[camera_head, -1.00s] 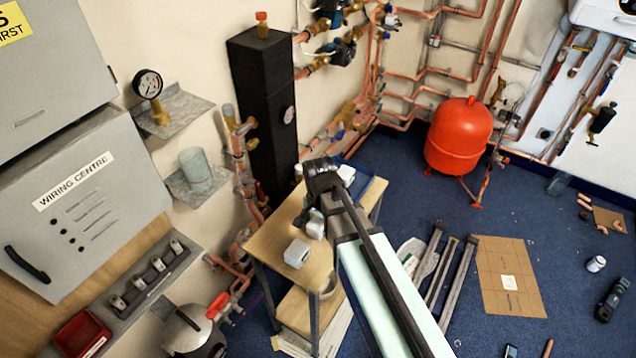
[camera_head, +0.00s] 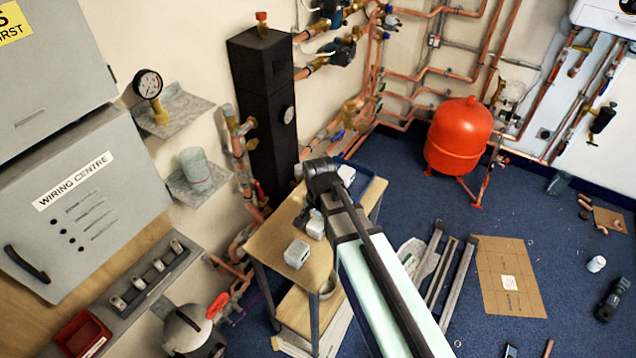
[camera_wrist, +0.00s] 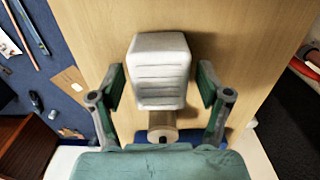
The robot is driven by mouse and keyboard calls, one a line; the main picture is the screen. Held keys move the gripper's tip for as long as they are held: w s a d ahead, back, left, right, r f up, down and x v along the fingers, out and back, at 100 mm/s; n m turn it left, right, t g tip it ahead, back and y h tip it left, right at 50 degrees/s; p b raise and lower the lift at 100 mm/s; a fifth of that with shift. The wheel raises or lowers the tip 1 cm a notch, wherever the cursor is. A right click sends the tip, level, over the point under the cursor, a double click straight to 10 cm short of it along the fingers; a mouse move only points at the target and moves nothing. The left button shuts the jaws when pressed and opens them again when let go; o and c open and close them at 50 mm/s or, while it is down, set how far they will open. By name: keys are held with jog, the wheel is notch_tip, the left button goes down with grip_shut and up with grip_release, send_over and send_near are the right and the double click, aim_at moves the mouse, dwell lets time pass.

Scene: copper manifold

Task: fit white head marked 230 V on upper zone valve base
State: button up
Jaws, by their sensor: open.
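In the wrist view my gripper (camera_wrist: 162,86) is open, with one finger on each side of a white ribbed head (camera_wrist: 160,70). Gaps show between the fingers and the head. A tan cylindrical part (camera_wrist: 162,127) shows below the head, nearer my palm. No 230 V mark can be read. In the head view, white heads stand on the wooden trolley top: a front one (camera_head: 297,253), one beside my wrist (camera_head: 316,227) and one at the back (camera_head: 346,174). My arm hides the fingers there. Brass valve bodies (camera_head: 350,110) sit on the wall pipes; I cannot tell which is the upper zone valve base.
A red vessel (camera_head: 459,140) is on the floor to the right. Metal rails (camera_head: 455,285) and cardboard (camera_head: 508,275) lie on the blue floor.

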aim_at(318, 220)
dwell(0.3)
notch_tip(318, 220, up, 16)
jog(key=b, duration=0.4)
jog(key=shift+r, duration=0.2)
jog(key=o, duration=0.4)
jog(key=shift+a+r, duration=0.1)
jog(key=shift+r, duration=0.4)
jog(key=shift+c, duration=0.2)
